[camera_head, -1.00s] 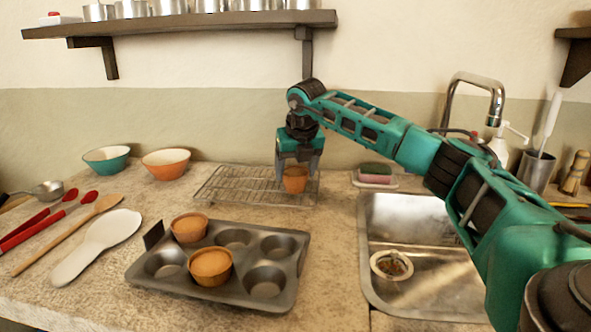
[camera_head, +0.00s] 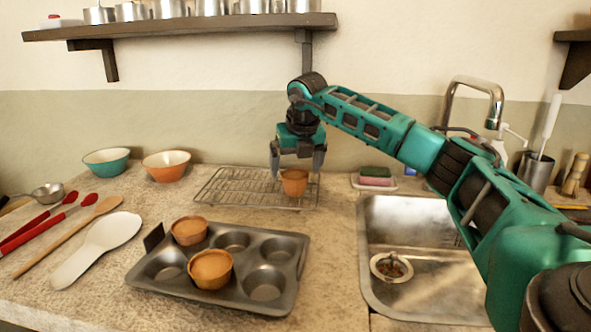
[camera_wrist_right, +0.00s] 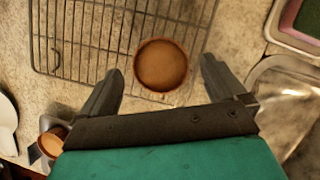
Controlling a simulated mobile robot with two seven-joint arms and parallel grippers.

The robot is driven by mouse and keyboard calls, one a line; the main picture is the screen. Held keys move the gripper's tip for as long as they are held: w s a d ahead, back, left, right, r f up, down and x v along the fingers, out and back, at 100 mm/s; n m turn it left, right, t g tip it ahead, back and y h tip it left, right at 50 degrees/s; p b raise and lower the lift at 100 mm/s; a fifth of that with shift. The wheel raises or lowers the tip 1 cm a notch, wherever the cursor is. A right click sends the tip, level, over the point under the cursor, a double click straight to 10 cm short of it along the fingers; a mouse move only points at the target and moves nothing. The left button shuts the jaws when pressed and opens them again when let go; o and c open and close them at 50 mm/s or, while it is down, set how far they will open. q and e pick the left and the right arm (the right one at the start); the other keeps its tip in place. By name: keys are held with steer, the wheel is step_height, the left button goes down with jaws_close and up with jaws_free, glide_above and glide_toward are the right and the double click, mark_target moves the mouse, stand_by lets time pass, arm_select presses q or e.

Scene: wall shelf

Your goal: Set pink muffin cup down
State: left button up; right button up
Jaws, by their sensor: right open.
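A brown-orange muffin cup (camera_head: 294,182) stands upright on the right part of the wire cooling rack (camera_head: 225,187). My right gripper (camera_head: 297,172) is open above and around it, with a finger on either side. In the right wrist view the muffin cup (camera_wrist_right: 161,65) lies just beyond the open fingertips, with clear gaps to both. No cup in view looks clearly pink. Two similar muffin cups sit in the dark muffin tin (camera_head: 165,287): one at the back left (camera_head: 189,230) and one at the front middle (camera_head: 210,268). My left gripper is not in view.
The sink (camera_head: 440,215) with its tap is to the right, and a sponge on a dish (camera_head: 375,177) lies beside the rack. Two bowls (camera_head: 166,165) stand at the back left, with several utensils (camera_head: 97,245) in front. A shelf (camera_head: 200,24) hangs above.

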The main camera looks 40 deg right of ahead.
steer(key=p+v, duration=0.1)
steer(key=v, duration=0.9)
steer(key=shift+r, duration=0.2)
